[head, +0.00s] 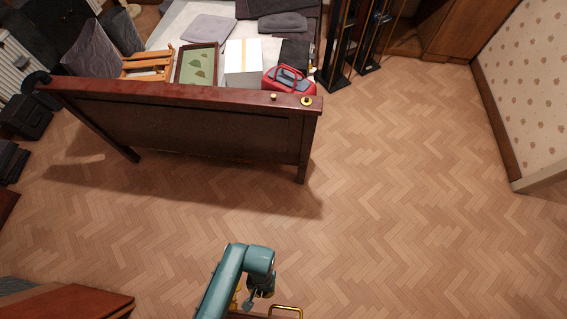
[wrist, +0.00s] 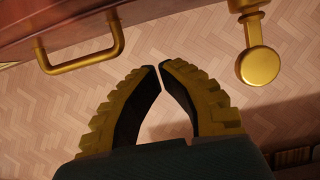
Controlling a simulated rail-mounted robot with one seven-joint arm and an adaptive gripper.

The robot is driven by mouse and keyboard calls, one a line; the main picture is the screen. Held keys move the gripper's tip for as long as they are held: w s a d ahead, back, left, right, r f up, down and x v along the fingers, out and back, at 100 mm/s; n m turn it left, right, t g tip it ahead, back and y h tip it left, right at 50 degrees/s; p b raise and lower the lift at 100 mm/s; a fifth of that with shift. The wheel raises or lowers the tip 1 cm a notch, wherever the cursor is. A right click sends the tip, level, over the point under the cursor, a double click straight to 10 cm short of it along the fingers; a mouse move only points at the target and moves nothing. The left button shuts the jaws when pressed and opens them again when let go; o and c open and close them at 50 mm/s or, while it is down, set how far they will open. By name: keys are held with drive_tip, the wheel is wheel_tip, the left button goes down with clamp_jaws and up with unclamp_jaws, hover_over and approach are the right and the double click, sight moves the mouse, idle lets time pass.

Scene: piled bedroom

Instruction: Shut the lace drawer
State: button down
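A red-brown wooden drawer front (wrist: 75,14) with a brass bar handle (wrist: 82,62) crosses the upper left of the wrist view. Its contents are not visible, and I cannot tell how far it stands open or whether it is the lace drawer. A brass handle (head: 286,308) also shows at the bottom edge of the head view, mostly cut off. My gripper (wrist: 160,66) is empty, with its fingertips together or nearly so, just right of and below the bar handle, apart from it. In the head view my gripper (head: 249,302) is low, left of the brass handle.
A round-ended brass fitting (wrist: 258,66) hangs at the upper right of the wrist view, close to my right finger. A bed with a dark wooden footboard (head: 190,125) and piled items stands at the back. A wooden top (head: 70,303) is at lower left. The parquet floor (head: 420,200) is clear.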

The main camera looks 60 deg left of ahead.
drive_tip(key=shift+s+d+f+p, duration=0.1)
drive_tip(key=shift+s+d+f, duration=0.2)
drive_tip(key=shift+s+d, duration=0.25)
drive_tip(key=shift+s+d+f+p, duration=0.1)
drive_tip(key=shift+s+d+f, duration=0.2)
drive_tip(key=shift+d, duration=0.45)
drive_tip(key=shift+s+d+f+p, duration=0.1)
drive_tip(key=shift+s+d+f, duration=0.15)
drive_tip(key=shift+s+d, duration=0.35)
drive_tip(key=shift+w, duration=0.15)
